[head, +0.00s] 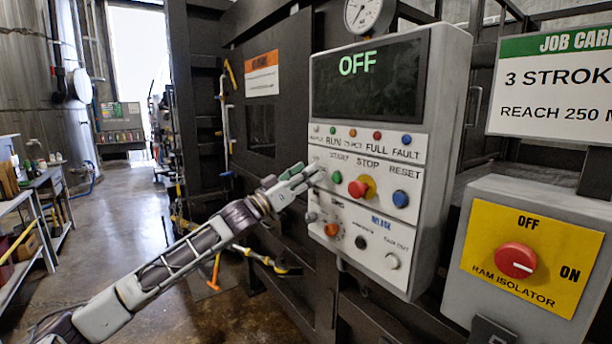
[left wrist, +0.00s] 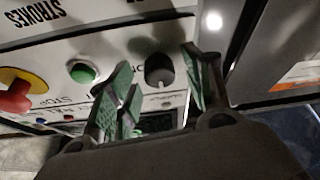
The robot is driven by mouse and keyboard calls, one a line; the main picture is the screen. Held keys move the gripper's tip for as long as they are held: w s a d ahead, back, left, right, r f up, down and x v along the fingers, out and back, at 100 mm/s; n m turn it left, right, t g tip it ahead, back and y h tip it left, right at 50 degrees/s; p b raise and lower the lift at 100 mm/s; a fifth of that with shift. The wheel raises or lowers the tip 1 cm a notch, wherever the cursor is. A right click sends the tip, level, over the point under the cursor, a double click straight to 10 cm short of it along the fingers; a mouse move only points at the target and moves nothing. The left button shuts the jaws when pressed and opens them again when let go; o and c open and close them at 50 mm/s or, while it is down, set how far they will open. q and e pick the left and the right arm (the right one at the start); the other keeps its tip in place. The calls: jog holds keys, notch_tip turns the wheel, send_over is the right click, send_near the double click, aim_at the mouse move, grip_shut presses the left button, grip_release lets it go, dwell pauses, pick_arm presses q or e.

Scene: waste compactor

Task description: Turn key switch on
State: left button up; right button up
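The grey control panel (head: 375,150) has a display (head: 365,80) reading OFF. My left gripper (head: 312,176) is at the panel's left edge, left of the green START button (head: 336,177), and hides what lies behind its fingers. In the left wrist view, a dark grey knob (left wrist: 159,70), likely the key switch, stands on the panel beside the green button (left wrist: 83,72). My left gripper (left wrist: 158,88) is open there, its fingers on either side of the knob with gaps visible. No separate key can be made out. My right gripper is not in view.
The red STOP button (head: 358,188) on its yellow base and the blue RESET button (head: 400,198) are to the right. Lower knobs include an orange one (head: 332,229). The floor at left is open.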

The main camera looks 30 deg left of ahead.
pick_arm(q)
jog(key=c, duration=0.9)
jog(key=shift+w+a+r+m+g+h+p, duration=0.1)
jog(key=shift+m+g+h+p, duration=0.95)
jog(key=shift+m, duration=1.8)
jog(key=shift+s+a+f+m+g+h+p, duration=0.1)
jog(key=shift+m+g+h+p, duration=0.95)
jog(key=shift+m, duration=1.75)
jog(key=shift+w+r+m+g+h+p, duration=0.1)
jog(key=shift+m+g+h+p, duration=0.95)
jog(key=shift+m, duration=1.8)
jog(key=shift+c, duration=0.2)
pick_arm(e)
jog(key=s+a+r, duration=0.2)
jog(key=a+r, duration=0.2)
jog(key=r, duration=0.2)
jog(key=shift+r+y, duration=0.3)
pick_arm(q)
jog(key=shift+t+y, duration=0.25)
jog(key=shift+t, duration=0.1)
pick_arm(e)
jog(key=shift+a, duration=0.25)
